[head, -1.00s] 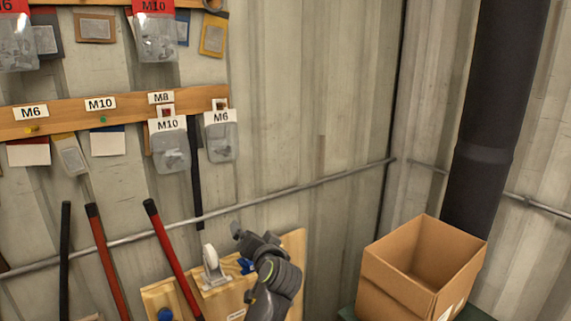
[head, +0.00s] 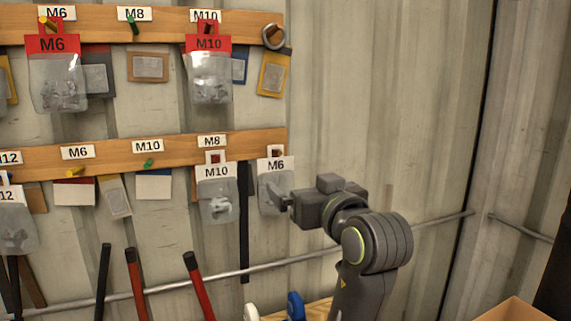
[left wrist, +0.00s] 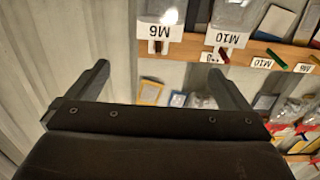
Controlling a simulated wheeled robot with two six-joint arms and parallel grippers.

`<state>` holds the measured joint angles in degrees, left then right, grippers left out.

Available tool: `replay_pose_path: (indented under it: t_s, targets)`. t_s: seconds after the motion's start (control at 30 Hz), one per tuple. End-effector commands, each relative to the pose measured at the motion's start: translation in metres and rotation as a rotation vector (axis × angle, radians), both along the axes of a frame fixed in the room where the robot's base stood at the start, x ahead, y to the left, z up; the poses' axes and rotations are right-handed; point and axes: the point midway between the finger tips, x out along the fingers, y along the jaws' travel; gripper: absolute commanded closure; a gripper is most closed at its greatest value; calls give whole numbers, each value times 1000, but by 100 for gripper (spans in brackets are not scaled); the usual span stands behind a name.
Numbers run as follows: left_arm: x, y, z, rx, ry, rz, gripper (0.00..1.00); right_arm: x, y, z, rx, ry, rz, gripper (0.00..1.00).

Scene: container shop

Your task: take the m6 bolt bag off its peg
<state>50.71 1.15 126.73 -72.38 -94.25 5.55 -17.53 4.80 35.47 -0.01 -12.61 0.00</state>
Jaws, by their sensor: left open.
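An M6 bolt bag (head: 275,166) with a white header card hangs at the right end of the lower wooden rail in the head view. Its card shows upside down in the left wrist view (left wrist: 153,31), at the top between the finger lines. Another M6 bag (head: 57,75), with a red header, hangs from the upper rail at the left. My left gripper (head: 284,203) is in front of the white-card bag's lower right part and hides some of it. In the left wrist view its fingers (left wrist: 159,70) are spread with nothing between them. I cannot tell whether they touch the bag.
An M10 bag (head: 217,174) hangs close left of the white-card M6 bag. A red M10 bag (head: 209,75) hangs above it. The lower wooden rail (head: 110,149) carries several labels and pegs. Bare metal wall lies to the right. A cardboard box (head: 513,310) shows at the lower right.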

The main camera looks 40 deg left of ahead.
Motion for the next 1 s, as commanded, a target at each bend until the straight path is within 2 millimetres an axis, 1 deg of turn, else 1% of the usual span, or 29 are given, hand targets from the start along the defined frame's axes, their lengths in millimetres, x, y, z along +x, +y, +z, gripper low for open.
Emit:
replay_pose_path:
  t_s: [0.03, 0.47, 0.8, 1.0]
  targets:
    - [3, 7, 3, 5, 2, 5, 0, 0, -1, 5, -1, 0, 1, 64]
    - [29, 57, 3, 5, 5, 4, 0, 5, 0, 28, 0, -6, 2, 64]
    - [52, 103, 3, 5, 4, 3, 0, 5, 7, 47, 9, -8, -1, 64]
    - [63, 121, 2, 3, 3, 1, 0, 6, 7, 54, 9, -8, -1, 64]
